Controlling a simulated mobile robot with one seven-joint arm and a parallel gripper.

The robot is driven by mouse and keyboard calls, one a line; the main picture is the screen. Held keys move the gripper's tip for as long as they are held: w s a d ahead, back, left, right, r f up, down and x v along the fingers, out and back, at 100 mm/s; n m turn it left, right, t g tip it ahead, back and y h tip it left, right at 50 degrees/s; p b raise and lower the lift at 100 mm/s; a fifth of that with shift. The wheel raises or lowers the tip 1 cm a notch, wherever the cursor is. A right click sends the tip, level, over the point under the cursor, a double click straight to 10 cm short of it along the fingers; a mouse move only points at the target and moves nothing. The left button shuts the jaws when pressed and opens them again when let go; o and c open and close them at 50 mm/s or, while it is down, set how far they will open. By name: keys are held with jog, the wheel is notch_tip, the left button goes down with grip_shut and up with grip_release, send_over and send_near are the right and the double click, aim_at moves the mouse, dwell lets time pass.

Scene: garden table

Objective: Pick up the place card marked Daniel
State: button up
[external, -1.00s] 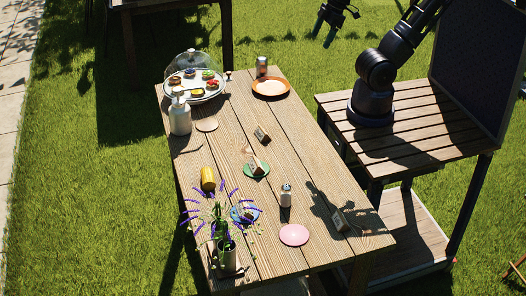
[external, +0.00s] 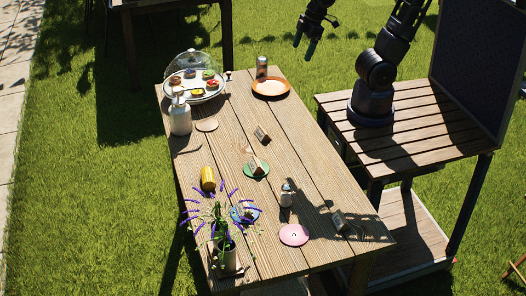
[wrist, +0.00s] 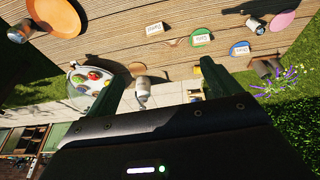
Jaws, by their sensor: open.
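Several small place cards stand on the wooden table. One card (external: 262,134) stands on bare wood near the middle; another (external: 256,166) stands at a green disc (external: 249,174). A third (external: 248,212) is by a blue disc, partly behind flowers, and a fourth (external: 340,221) is near the right edge. In the wrist view, cards show on bare wood (wrist: 154,29), at the green disc (wrist: 202,39) and at the blue disc (wrist: 240,49). Their lettering is too small to read, so I cannot tell which says Daniel. My gripper (external: 304,43) is open and empty, above and beyond the table's far end.
A domed cake stand (external: 196,92), a white bottle (external: 180,117) and an orange plate (external: 270,87) with a shaker (external: 261,66) occupy the far end. A flower vase (external: 226,255), yellow cylinder (external: 207,179), shaker (external: 286,196) and pink disc (external: 294,234) are nearer.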

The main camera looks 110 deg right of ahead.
jog(key=w+f+g, duration=0.2)
jog(key=w+f, duration=0.7)
jog(key=f, duration=0.2)
jog(key=n+g, duration=0.1)
send_over(263, 130)
jog(key=shift+f, duration=9.3)
jog(key=shift+d+f, duration=0.15)
jog(key=shift+f, duration=0.75)
jog(key=shift+d+f, duration=0.1)
jog(key=shift+f, duration=1.7)
jog(key=c, duration=1.1)
